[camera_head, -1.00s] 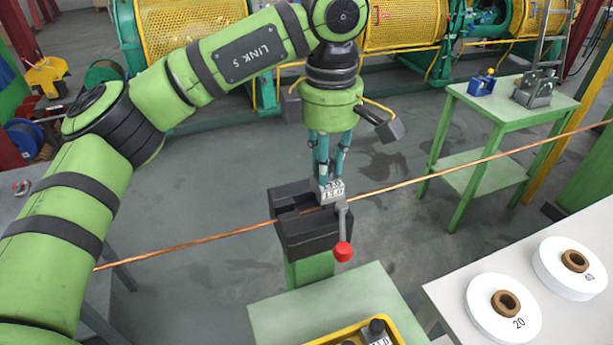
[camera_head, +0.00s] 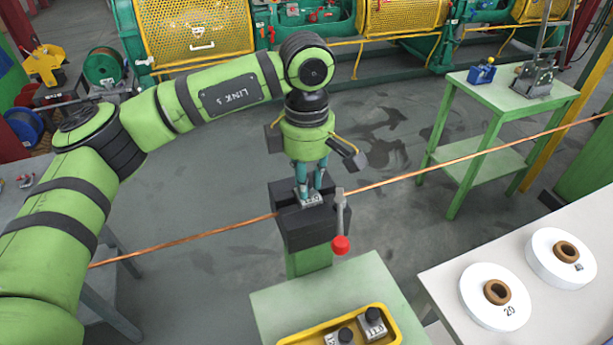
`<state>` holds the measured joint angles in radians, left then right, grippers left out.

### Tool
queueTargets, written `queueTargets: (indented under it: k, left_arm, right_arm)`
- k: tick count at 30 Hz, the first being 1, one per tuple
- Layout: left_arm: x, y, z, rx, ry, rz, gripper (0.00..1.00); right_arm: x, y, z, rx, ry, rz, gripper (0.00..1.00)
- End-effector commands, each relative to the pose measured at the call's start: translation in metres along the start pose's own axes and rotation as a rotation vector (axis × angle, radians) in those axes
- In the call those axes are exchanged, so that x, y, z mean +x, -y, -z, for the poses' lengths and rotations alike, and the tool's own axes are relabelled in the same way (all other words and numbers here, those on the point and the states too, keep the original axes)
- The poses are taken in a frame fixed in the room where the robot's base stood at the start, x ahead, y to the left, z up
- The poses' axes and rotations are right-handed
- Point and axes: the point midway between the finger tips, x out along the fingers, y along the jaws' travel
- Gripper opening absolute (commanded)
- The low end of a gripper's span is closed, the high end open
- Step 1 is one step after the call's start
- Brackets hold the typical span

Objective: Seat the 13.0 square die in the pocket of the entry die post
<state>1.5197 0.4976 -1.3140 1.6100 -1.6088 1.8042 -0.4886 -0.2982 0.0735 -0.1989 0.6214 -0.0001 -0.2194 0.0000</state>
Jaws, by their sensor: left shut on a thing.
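The entry die post is a black block (camera_head: 309,230) on a green column, with a pocket in its top and a lever with a red knob (camera_head: 340,245) on its right side. My left gripper (camera_head: 309,194) points down into the top of the block. It is shut on a grey square die (camera_head: 311,202), which sits low between the block's walls at the pocket. The fingers hide part of the die, so I cannot tell whether it rests on the pocket floor. My right gripper is not in view.
A copper wire (camera_head: 410,175) crosses the scene through the post. A yellow tray (camera_head: 300,340) with dark-knobbed dies (camera_head: 372,324) is on the green table (camera_head: 277,300) in front. White spools (camera_head: 496,296) stand on the right bench. A green stand (camera_head: 500,95) is behind.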

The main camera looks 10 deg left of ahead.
Motion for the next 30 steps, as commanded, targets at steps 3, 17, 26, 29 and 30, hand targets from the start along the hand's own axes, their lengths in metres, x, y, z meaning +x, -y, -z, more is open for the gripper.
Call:
queueTargets:
  k: [3,17,26,29,30]
  left_arm:
    - [0.001,0.000,0.000,0.000,0.000,0.000,0.48]
    - [-0.008,-0.001,-0.001,0.000,0.001,-0.003,0.48]
    - [-0.069,-0.001,-0.001,-0.001,0.001,-0.005,0.48]
    - [-0.090,-0.001,-0.001,0.001,0.002,-0.004,0.48]
    - [-0.097,0.000,-0.001,0.000,0.000,-0.003,0.48]
  right_arm:
    - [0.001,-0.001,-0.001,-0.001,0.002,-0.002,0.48]
    - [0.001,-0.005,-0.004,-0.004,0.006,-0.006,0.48]
    - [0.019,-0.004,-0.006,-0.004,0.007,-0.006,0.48]
    - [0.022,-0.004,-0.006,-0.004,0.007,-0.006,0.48]
    - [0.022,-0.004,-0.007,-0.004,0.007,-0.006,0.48]
